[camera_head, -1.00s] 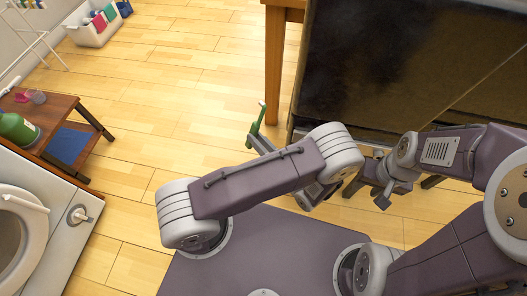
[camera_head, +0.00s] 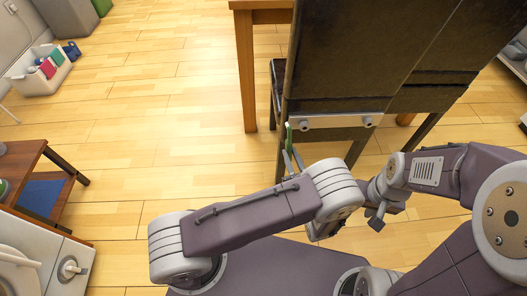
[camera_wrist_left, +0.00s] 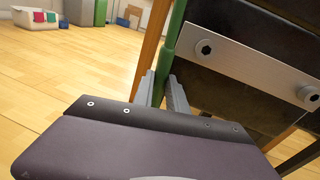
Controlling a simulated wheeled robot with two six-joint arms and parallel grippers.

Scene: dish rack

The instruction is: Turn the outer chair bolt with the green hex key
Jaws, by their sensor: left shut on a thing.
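The green hex key (camera_head: 289,136) stands roughly upright in my left gripper (camera_head: 292,160), which is shut on it. In the left wrist view the key (camera_wrist_left: 173,38) rises from between the fingers of my left gripper (camera_wrist_left: 168,92). The dark chair (camera_head: 345,60) has a metal plate (camera_head: 335,122) with a left bolt (camera_head: 304,125) and a right bolt (camera_head: 368,121). In the left wrist view, the left bolt (camera_wrist_left: 203,47) and right bolt (camera_wrist_left: 307,93) show dark sockets. The key appears left of both, apart from them. My right gripper (camera_head: 377,218) is below the chair; its jaw state is unclear.
A wooden table leg (camera_head: 246,75) stands behind and left of the chair. A low shelf (camera_head: 22,152) and a white appliance (camera_head: 45,255) are at the left. A white bin (camera_head: 38,78) sits far left. The floor between is clear.

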